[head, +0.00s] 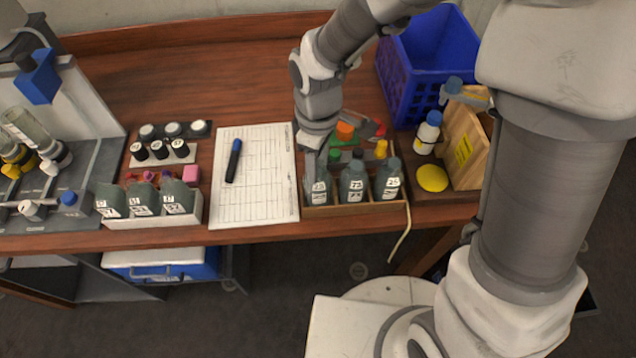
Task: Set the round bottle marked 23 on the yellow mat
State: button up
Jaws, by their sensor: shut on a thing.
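Three grey-green round bottles with white labels stand in the front row of a wooden tray (357,205). My gripper (312,158) reaches down from above onto the left bottle (317,190) and is shut on it. This bottle's top is hidden by the gripper, and its label is too small to read surely. The middle bottle (353,182) seems marked 73. The right bottle (388,180) seems marked 25. The round yellow mat (432,178) lies right of the tray, with nothing on it.
A white bottle with a blue cap (428,133) stands behind the mat, beside a wooden box (463,150). A blue crate (425,65) stands behind. A sheet with a pen (234,160) lies left of the tray. Another rack of bottles (150,215) is further left.

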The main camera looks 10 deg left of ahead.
notch_tip(320, 180, up, 7)
jog(key=p, duration=0.5)
jog(key=shift+f, duration=0.15)
dwell(0.4)
dwell(0.5)
